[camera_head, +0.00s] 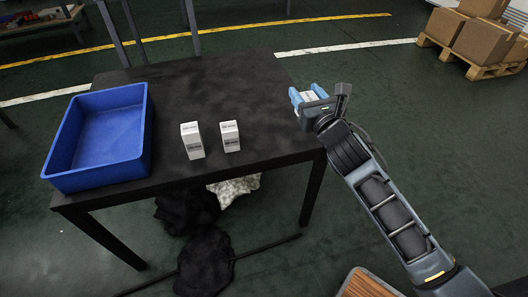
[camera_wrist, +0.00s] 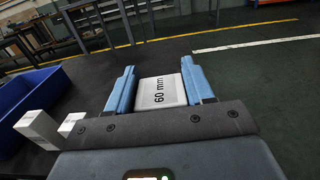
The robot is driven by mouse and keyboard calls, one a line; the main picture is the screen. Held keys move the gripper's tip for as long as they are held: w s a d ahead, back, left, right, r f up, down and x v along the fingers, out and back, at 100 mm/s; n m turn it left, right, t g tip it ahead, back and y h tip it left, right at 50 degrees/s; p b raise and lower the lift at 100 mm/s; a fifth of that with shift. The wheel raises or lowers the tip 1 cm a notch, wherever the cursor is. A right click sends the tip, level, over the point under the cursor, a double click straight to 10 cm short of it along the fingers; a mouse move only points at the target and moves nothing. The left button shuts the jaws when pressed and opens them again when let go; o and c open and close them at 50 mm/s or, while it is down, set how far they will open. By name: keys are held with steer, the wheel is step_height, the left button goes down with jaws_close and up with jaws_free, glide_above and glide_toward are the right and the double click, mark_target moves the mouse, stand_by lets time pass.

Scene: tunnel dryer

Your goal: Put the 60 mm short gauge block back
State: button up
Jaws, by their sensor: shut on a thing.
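My gripper (camera_head: 310,97) is shut on a white block marked "60 mm" (camera_wrist: 161,92), whose label reads clearly between the blue fingers in the wrist view. The gripper holds it near the right edge of the black table (camera_head: 270,88). Two white blocks stand upright on the table, a left one (camera_head: 192,141) and a right one (camera_head: 230,136). Both carry small dark labels too small to read. The left block looks slightly taller. They also show at the left of the wrist view (camera_wrist: 38,128).
A blue open bin (camera_head: 147,140) stands on the left of the table and looks empty. The table's middle and back are clear. Dark bundles and a white speckled thing (camera_head: 235,188) lie under the table. Boxes on a pallet (camera_head: 480,67) stand far right.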

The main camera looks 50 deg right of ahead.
steer(key=shift+s+d+f, duration=0.1)
steer(key=shift+d+f, duration=0.1)
steer(key=shift+f+b, duration=0.2)
steer(key=shift+b, duration=0.2)
steer(key=w+a+f+b, duration=0.2)
steer(key=w, duration=0.1)
steer(key=w+a+f+b, duration=0.1)
steer(key=w+f+b, duration=0.1)
steer(key=w+b, duration=0.1)
steer(key=w+a+f+b, duration=0.2)
steer(key=w, duration=0.2)
steer(key=shift+a+f, duration=0.3)
steer(key=shift+a, duration=0.05)
steer(key=shift+f+b, duration=1.65)
steer(key=shift+f, duration=0.25)
steer(key=shift+f, duration=0.1)
steer(key=o, duration=1.4)
steer(key=shift+f, duration=0.1)
